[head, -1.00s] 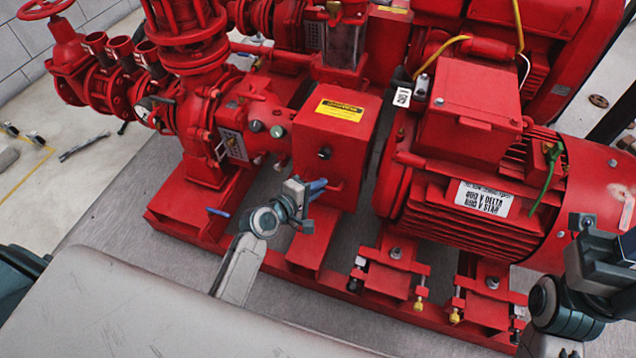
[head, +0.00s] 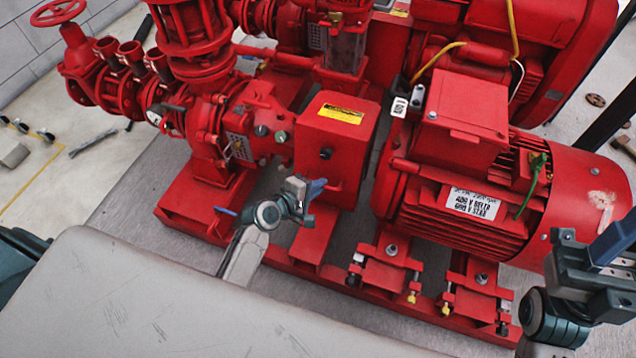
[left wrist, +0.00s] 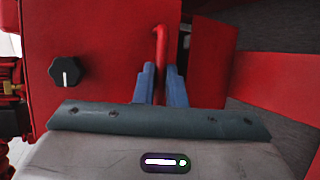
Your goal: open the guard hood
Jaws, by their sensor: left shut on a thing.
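The guard hood (head: 350,150) is a red box with a yellow caution label and a black knob, between the pump and the motor in the head view. It looks closed there. In the left wrist view the hood's red face (left wrist: 100,40) and black knob (left wrist: 65,71) are close ahead. My left gripper (head: 318,188) is at the hood's lower front. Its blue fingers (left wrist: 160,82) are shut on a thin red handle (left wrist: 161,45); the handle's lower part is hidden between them. My right gripper (head: 608,245) is at the right edge, apart from the hood, and its finger gap is unclear.
The red motor (head: 465,205) with a terminal box (head: 460,110) stands right of the hood. The red pump (head: 205,120) with pipes and valves is at left. A red base frame (head: 320,262) runs below. Open floor (head: 60,190) lies at far left.

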